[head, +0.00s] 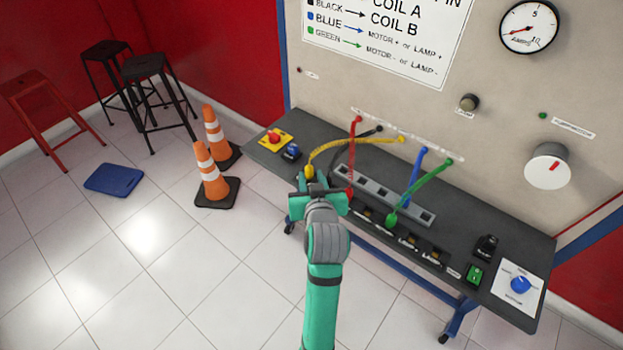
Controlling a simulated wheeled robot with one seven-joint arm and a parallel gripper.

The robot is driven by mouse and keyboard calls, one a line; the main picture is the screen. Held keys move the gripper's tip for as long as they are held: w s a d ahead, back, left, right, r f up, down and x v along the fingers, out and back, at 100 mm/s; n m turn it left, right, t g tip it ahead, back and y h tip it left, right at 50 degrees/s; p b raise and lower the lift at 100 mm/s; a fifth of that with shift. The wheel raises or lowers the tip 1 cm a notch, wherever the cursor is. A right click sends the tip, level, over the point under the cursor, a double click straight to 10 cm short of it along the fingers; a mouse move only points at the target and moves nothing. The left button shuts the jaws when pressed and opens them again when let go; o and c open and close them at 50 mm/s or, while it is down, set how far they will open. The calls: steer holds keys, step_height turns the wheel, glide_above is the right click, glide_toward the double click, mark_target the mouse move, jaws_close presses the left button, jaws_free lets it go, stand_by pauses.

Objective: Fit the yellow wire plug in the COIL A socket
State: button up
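The yellow wire (352,141) arches from the panel to the left and down to its yellow plug (309,171) at the far side of my gripper (312,182). The plug's top shows right at the fingers. The fingertips and the plug's lower end are hidden by my gripper's body, so I cannot tell whether the fingers are closed on the plug or whether it sits in anything. My gripper is over the front left part of the dark bench (262,155). The COIL A socket cannot be made out; my gripper and wrist cover that part of the bench's front edge.
Red (352,150), black (366,132), blue (414,181) and green (425,182) wires hang close to the right. A grey slotted rail (412,208) lies behind the front sockets. A red button box (275,139) stands at left. Cones (211,178) stand on the floor.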

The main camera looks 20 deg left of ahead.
step_height(320, 180, up, 5)
steer(key=shift+f, duration=0.15)
stand_by(0.3)
steer(key=o, duration=0.6)
steer(key=shift+c, duration=0.2)
